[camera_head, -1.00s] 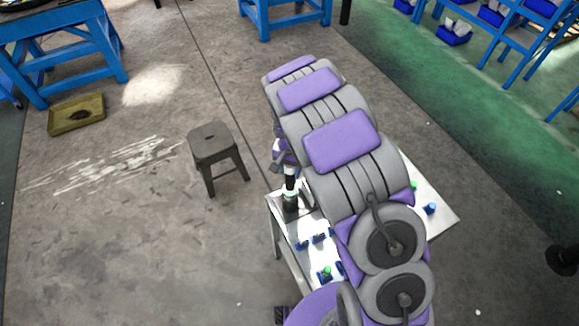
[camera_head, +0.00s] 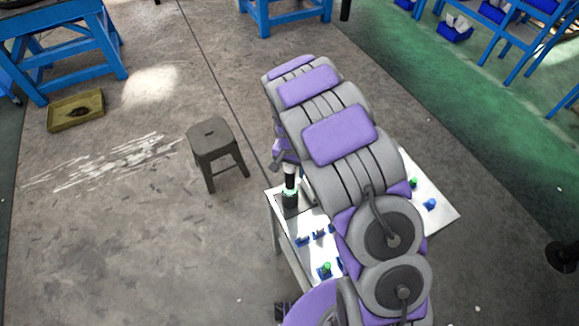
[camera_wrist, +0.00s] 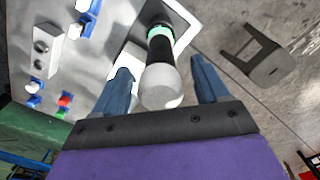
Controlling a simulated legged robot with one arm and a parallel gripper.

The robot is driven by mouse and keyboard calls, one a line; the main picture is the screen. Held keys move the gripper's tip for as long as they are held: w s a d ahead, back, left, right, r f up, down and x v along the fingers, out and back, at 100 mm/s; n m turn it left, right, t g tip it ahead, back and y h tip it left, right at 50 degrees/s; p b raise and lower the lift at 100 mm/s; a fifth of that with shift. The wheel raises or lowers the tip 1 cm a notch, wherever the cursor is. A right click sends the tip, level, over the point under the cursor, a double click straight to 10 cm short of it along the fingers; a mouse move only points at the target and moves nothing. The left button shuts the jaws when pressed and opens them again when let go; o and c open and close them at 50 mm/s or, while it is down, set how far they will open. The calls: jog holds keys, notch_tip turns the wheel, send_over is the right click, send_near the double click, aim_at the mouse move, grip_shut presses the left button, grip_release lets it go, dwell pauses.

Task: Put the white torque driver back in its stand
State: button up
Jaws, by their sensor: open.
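The white torque driver (camera_wrist: 162,84) has a rounded white handle end, a green ring and a black section. In the wrist view it lies between the two blue fingers of my gripper (camera_wrist: 161,68), which are spread with a visible gap on each side. In the head view the driver (camera_head: 290,181) looks upright at the table's left corner, below my wrist. A dark piece (camera_head: 290,200) is at its lower end; I cannot tell whether this is a stand or part of the driver. My arm hides most of the gripper there.
A metal table (camera_head: 440,205) holds several small blue holders, some with green pieces (camera_head: 326,268). A grey block with holes (camera_wrist: 46,47) shows in the wrist view. A dark stool (camera_head: 211,140) stands left of the table. The floor between stool and yellow tray (camera_head: 76,111) is open.

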jog(key=shift+r, duration=0.15)
jog(key=shift+r+p, duration=0.5)
jog(key=shift+r, duration=1.9)
notch_tip(320, 180, up, 17)
jog(key=shift+w, duration=0.25)
